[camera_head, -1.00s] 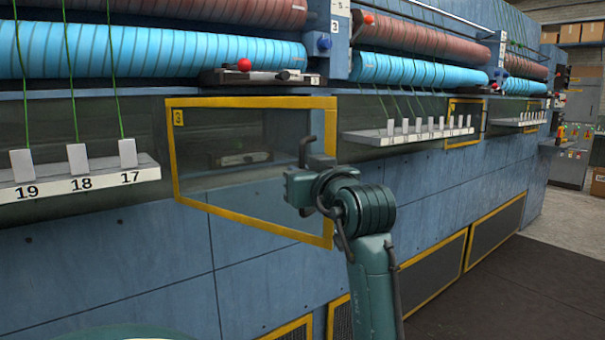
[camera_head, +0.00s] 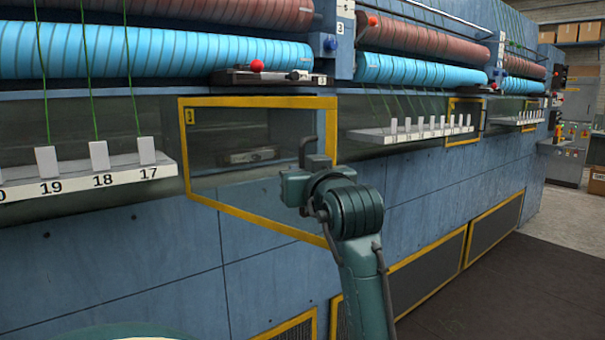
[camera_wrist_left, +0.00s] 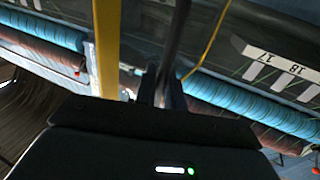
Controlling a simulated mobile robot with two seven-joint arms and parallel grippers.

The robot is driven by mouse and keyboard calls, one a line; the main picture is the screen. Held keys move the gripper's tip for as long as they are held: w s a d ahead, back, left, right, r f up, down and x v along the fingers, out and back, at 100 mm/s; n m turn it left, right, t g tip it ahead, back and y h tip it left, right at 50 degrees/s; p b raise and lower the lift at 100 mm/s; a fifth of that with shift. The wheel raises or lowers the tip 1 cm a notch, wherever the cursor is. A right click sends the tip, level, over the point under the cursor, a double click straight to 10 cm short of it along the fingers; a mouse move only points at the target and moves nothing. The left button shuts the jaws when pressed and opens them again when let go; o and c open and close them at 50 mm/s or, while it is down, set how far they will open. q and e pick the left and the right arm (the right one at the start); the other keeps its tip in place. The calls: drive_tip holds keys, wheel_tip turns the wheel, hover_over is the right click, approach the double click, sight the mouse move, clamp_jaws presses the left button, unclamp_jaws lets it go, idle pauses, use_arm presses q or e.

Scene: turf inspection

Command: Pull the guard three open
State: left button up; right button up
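Guard three (camera_head: 262,216) is a see-through panel in a yellow frame with a small 3 label at its upper left. Its right side stands out from the blue machine front, so it is partly open. Its dark bar handle (camera_head: 303,152) is at the right side. My left gripper (camera_head: 306,173) is at this handle. In the left wrist view its fingers (camera_wrist_left: 161,88) are around the dark handle bar (camera_wrist_left: 179,42), close beside the yellow frame (camera_wrist_left: 106,48), and appear shut on it. The exact contact is hard to see. My right gripper is not in view.
A shelf with white tags 17, 18 and 19 (camera_head: 165,172) is left of the guard. Another tagged shelf (camera_head: 368,136) is to the right. Blue and brown rollers (camera_head: 180,50) run above. Dark floor (camera_head: 470,290) is clear at the lower right.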

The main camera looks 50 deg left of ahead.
use_arm(q)
drive_tip(key=shift+o, duration=1.4)
drive_tip(key=shift+s, duration=0.1)
drive_tip(key=shift+o, duration=0.2)
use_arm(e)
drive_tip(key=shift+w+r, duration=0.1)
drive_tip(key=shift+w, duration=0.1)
use_arm(q)
drive_tip(key=b+v, duration=0.2)
drive_tip(key=v, duration=0.5)
drive_tip(key=shift+d, duration=0.2)
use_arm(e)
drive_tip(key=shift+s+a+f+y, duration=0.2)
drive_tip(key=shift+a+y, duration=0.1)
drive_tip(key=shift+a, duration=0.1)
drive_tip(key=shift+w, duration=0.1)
